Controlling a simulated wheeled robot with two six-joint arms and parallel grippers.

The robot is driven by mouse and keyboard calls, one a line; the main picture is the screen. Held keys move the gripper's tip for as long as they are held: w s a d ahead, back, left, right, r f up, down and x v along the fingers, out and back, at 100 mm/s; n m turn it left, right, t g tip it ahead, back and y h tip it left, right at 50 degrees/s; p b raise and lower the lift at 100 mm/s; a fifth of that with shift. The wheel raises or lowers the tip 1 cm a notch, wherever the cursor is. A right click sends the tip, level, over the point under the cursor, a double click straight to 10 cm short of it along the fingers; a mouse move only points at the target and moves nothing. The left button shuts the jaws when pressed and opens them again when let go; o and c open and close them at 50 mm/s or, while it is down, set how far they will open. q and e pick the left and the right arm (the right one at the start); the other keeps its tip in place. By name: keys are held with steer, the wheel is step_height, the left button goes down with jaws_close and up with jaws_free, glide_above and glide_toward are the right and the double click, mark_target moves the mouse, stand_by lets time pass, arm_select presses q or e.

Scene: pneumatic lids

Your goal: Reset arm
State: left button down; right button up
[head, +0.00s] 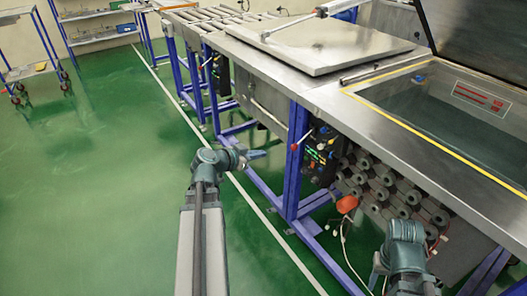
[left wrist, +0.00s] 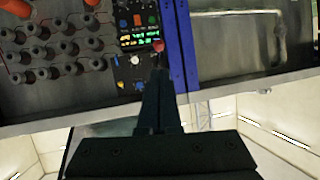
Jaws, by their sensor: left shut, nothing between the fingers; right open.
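My left gripper (head: 256,155) is in front of the steel bench, left of its blue leg, with its fingers together and empty. In the left wrist view its dark fingers (left wrist: 158,88) also lie together. Their tips appear close to a red knob (left wrist: 158,46) beside the control panel (left wrist: 138,22); I cannot tell whether they touch. The control panel also shows in the head view (head: 320,150), under the bench top. My right gripper (head: 376,270) is low at the bottom right, open, partly hidden by its own wrist.
The steel bench (head: 395,125) carries a closed lid (head: 320,48) and an open lid (head: 485,35) above a basin. Grey cylinders (head: 385,190) and an orange part (head: 346,204) with a cable sit below. Green floor (head: 90,190) is clear at left; carts (head: 35,72) stand behind.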

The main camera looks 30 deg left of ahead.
stand_by(0.5)
arm_select(q)
steer(key=d+f+m+g+h, duration=0.1)
steer(key=d+f+g, duration=0.25)
steer(key=d, duration=0.65)
steer(key=d+f+m+g+h, duration=0.1)
steer(key=d+f+g+h, duration=0.2)
steer(key=d, duration=0.8)
steer(key=s+d+f+n+g+y, duration=0.1)
steer(key=s+d+f+g+y, duration=0.25)
steer(key=s+d, duration=0.4)
steer(key=s+d+f+g+y, duration=0.35)
steer(key=s+d, duration=0.25)
steer(key=d, duration=0.2)
step_height(320, 180, up, 17)
steer(key=p, duration=1.6)
steer(key=shift+w+d+y+p, duration=0.2)
steer(key=shift+y+p, duration=0.1)
steer(key=shift+y, duration=0.1)
